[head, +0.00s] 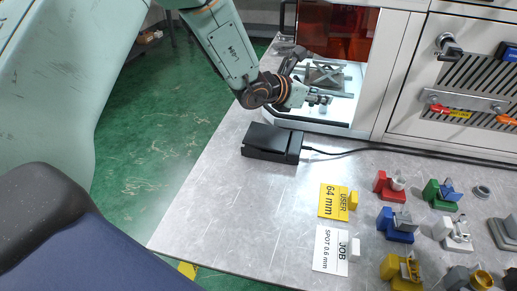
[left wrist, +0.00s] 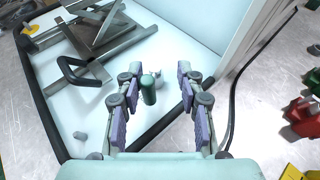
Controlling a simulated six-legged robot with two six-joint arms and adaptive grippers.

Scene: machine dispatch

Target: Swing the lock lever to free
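My left gripper (head: 318,98) reaches into the lit opening of the machine. In the left wrist view the same gripper (left wrist: 155,73) is open, with its two fingers apart. A green rounded handle (left wrist: 148,90) stands between the fingers, nearer the left one, with a gap visible on both sides. It looks like the lock lever's grip, but its base and pivot are hidden. Beside it on the left are a metal frame fixture (left wrist: 100,30) and a black U-shaped handle (left wrist: 78,72). The fixture also shows in the head view (head: 325,74). My right gripper is not in view.
A black box (head: 270,143) with a cable lies before the machine. The machine's pale front post (head: 378,75) borders the opening on the right. Coloured blocks, including a red one (head: 384,189), and a yellow card (head: 332,201) stand on the grey table (head: 215,215).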

